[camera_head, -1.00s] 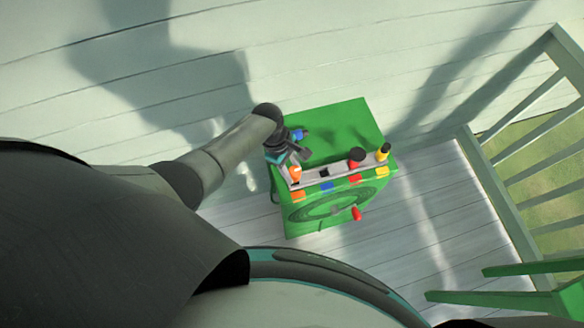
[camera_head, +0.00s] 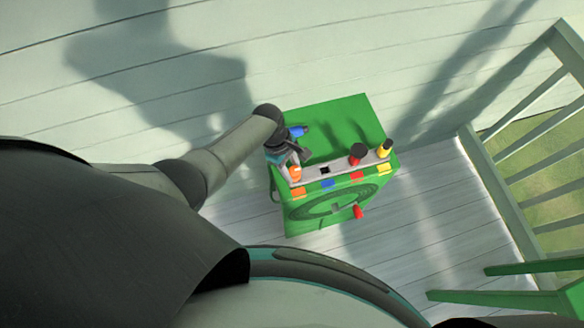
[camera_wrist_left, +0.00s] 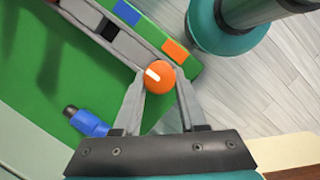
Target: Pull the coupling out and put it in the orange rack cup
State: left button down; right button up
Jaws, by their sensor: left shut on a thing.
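An orange coupling (camera_wrist_left: 159,75) with a white stripe on its round top is between the fingertips of my left gripper (camera_wrist_left: 159,82), which is shut on it. In the head view the orange coupling (camera_head: 295,174) is at the left end of the grey rack (camera_head: 312,172), beside the orange label (camera_head: 298,193). What is under the coupling is hidden, so I cannot tell whether it is seated in the orange cup. My left gripper (camera_head: 294,162) points down there. My right gripper is not in view.
The rack runs along the front of a green box (camera_head: 345,115). A blue piece (camera_head: 299,131) lies behind my gripper. A black square opening (camera_head: 324,170) is by the blue label. Dark-topped red (camera_head: 356,156) and yellow (camera_head: 384,149) pieces stand right. A red knob (camera_head: 358,212) sticks out in front.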

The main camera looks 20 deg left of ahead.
pick_arm(q)
jog(key=shift+f, duration=0.3)
jog(key=shift+c, duration=1.9)
grip_release()
jog(key=shift+r, duration=0.1)
jog(key=p+v, duration=0.5)
jog(key=v, duration=1)
jog(key=shift+p, duration=0.4)
